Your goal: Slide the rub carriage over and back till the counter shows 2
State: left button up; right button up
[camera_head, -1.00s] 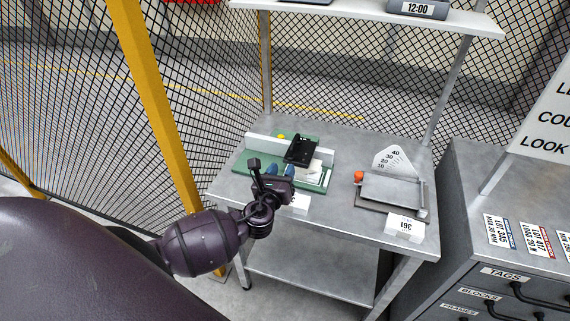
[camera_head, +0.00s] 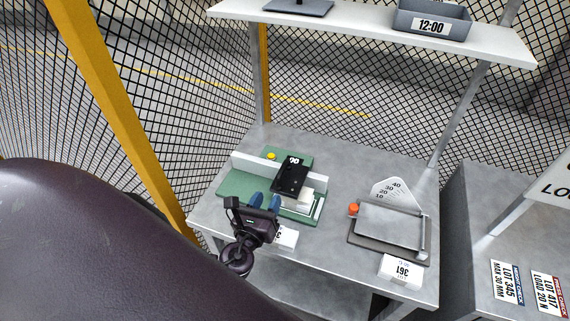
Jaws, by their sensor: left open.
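The rub rig stands on a green base (camera_head: 232,187) on the metal table, with a white rail (camera_head: 246,164) along it. A black plate (camera_head: 290,178), apparently the carriage or its cover, sits across the rail over a pale block (camera_head: 305,199). A small counter (camera_head: 293,160) at the plate's far end seems to read 00; the digits are tiny. My left gripper (camera_head: 265,200) is open and empty, its two blue fingertips over the front of the green base, just left of the pale block. I cannot tell whether they touch anything. My right gripper is out of view.
A yellow knob (camera_head: 271,156) shows behind the rail. Wire mesh encloses the left.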

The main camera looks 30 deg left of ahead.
aim_at(278, 179)
pick_arm(q)
jog(key=p+x, duration=0.1)
jog(key=x, duration=0.9)
jog(key=shift+a, duration=0.1)
grip_shut()
